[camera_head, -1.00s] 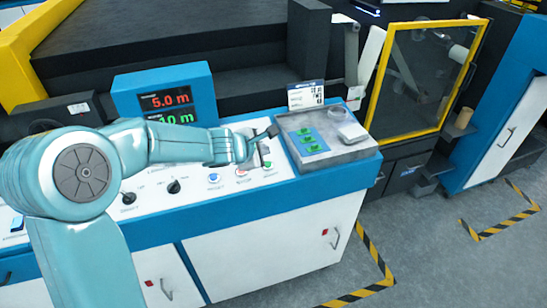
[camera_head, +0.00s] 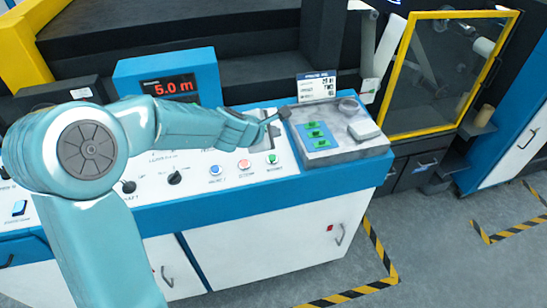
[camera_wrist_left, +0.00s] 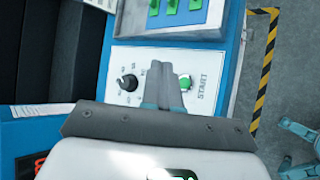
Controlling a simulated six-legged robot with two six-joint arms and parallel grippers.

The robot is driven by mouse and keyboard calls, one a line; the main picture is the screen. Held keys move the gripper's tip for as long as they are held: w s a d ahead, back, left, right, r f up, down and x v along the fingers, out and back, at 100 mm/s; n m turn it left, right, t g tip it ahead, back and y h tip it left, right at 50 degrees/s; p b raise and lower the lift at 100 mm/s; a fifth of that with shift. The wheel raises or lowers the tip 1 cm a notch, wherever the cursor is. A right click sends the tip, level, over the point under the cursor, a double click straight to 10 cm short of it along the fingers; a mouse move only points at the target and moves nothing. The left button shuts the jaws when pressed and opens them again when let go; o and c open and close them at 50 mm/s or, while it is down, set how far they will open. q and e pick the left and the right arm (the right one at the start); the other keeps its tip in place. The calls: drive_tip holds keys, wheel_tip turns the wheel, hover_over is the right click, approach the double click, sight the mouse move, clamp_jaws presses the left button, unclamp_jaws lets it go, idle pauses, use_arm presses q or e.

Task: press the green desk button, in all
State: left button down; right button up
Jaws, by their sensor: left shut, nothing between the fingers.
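The green desk button (camera_head: 271,158) is the rightmost of a blue, red and green row on the white sloping control panel (camera_head: 200,205). My left gripper (camera_head: 284,114) is shut and empty. In the left wrist view the shut fingers (camera_wrist_left: 160,68) lie just left of the button; contact cannot be told. My right gripper is not in view.
The grey tray (camera_head: 345,150) holds several green pieces (camera_head: 315,134), a round cup and a white block. A printed card (camera_head: 316,86) stands behind it. A blue display (camera_head: 172,80) reads 5.0 m. A yellow-framed door (camera_head: 445,70) is at the right.

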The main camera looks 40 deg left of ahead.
sight(272, 158)
use_arm(q)
drive_tip(key=f+b, duration=0.4)
drive_tip(key=f, duration=0.1)
drive_tip(key=a+f+b, duration=0.1)
drive_tip(key=f+b, duration=0.1)
drive_tip(key=shift+w+f+b, duration=0.35)
drive_tip(key=shift+w+b, duration=0.05)
drive_tip(key=shift+a+f+b, duration=0.15)
drive_tip(key=shift+f+b, duration=0.15)
drive_tip(key=shift+f, duration=0.05)
drive_tip(key=shift+w, duration=0.1)
drive_tip(key=shift+r, duration=0.1)
idle(1.1)
drive_tip(key=shift+f+b, duration=0.35)
drive_tip(key=shift+f, duration=0.1)
